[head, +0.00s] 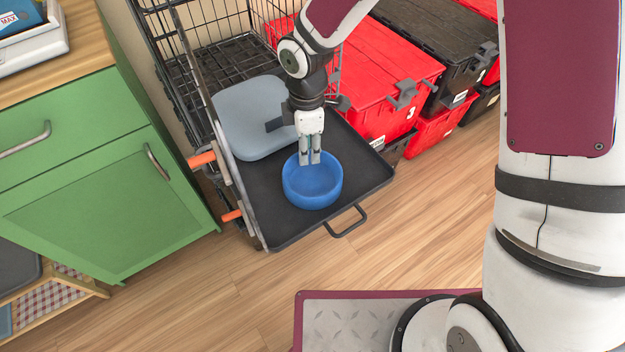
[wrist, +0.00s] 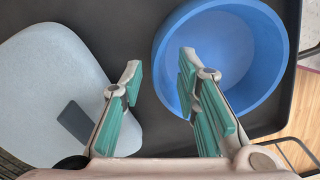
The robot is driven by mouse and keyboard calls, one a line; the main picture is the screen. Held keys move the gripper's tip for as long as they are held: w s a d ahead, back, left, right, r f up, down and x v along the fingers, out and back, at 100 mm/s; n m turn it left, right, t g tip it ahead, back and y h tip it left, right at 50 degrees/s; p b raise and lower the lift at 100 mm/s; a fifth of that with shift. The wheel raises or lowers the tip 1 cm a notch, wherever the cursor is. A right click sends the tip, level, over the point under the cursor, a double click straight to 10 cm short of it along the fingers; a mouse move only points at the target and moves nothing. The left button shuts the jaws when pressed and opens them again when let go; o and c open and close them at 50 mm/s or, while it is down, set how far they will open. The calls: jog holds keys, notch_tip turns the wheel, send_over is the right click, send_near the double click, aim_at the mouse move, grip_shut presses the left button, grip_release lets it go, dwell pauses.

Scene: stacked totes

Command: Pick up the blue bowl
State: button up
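The blue bowl (head: 314,196) sits upright on a black tray (head: 268,212), with its open side up. In the wrist view the bowl (wrist: 232,60) fills the upper right and looks empty. My gripper (head: 309,160) points down at the bowl's back rim in the head view. In the wrist view my gripper (wrist: 160,70) is open, with a clear gap between its teal-padded fingers. The right finger overlaps the bowl's left side, and the left finger is over the tray outside it. I cannot tell whether a finger touches the bowl.
Red totes (head: 375,85) and black totes (head: 440,40) are stacked to the right. A green cabinet (head: 100,215) stands left.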

notch_tip(320, 180, down, 2)
jog(key=shift+f, duration=0.1)
grip_shut()
